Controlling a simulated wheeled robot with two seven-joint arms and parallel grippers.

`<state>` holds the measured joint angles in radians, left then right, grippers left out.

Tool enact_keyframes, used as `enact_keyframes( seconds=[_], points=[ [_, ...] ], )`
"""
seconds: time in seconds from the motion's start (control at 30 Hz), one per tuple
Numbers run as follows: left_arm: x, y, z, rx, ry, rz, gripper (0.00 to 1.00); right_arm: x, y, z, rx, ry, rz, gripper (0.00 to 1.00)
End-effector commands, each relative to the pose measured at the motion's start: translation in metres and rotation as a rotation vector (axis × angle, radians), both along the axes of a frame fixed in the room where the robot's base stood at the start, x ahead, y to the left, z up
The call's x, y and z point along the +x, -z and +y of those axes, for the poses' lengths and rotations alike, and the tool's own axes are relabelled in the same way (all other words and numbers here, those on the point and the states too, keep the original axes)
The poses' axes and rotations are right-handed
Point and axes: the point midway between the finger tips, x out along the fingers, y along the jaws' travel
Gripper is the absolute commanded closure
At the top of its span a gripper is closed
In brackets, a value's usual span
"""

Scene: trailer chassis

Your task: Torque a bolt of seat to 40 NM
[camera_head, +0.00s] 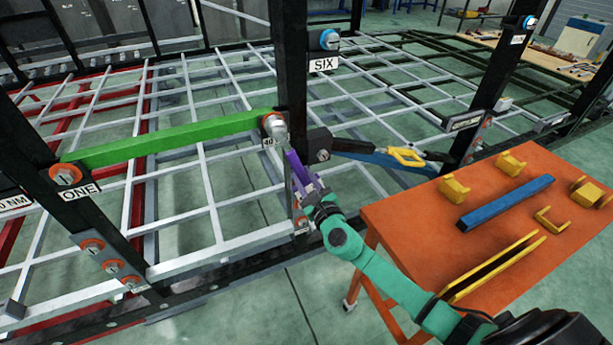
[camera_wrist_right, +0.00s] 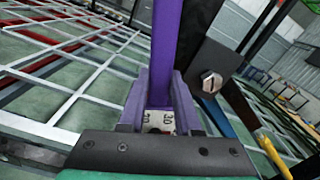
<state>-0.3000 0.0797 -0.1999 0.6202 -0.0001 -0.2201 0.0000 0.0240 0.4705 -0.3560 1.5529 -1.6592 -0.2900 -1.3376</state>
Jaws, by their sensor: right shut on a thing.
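A purple-handled wrench (camera_head: 293,163) with a silver head (camera_head: 274,127) runs up from my right gripper (camera_head: 310,193). Its head is at the round orange bolt seat on the black post, beside a "40" label (camera_head: 268,142); I cannot tell if it is fully seated. The right wrist view shows the purple bar (camera_wrist_right: 165,45) between the gripper's purple fingers (camera_wrist_right: 160,105), which are shut on it. A small plate with numbers (camera_wrist_right: 158,122) shows between the fingers. My left gripper is not in view.
A green beam (camera_head: 165,140) runs left to seat "ONE" (camera_head: 66,174). A dark bracket (camera_head: 320,145) and blue bar with a yellow clamp (camera_head: 407,156) lie right of the post. An orange table (camera_head: 400,230) holds a blue bar (camera_head: 505,203) and yellow parts. Grey lattice surrounds the post.

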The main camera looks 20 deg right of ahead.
Motion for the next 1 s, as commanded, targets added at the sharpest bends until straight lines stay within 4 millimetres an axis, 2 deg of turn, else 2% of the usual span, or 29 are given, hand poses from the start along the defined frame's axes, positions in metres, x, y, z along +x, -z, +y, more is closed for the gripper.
enact_keyframes(
  seconds=[0.4,0.77,1.0],
  points=[
    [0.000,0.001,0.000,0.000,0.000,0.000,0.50,0.000,-0.001,0.003,0.024,0.001,-0.003,1.00],
    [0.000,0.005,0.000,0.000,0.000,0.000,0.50,0.000,0.002,0.015,0.106,0.000,0.003,1.00],
    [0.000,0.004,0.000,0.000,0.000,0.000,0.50,0.000,0.001,0.014,0.101,0.001,0.002,1.00]
  ],
)
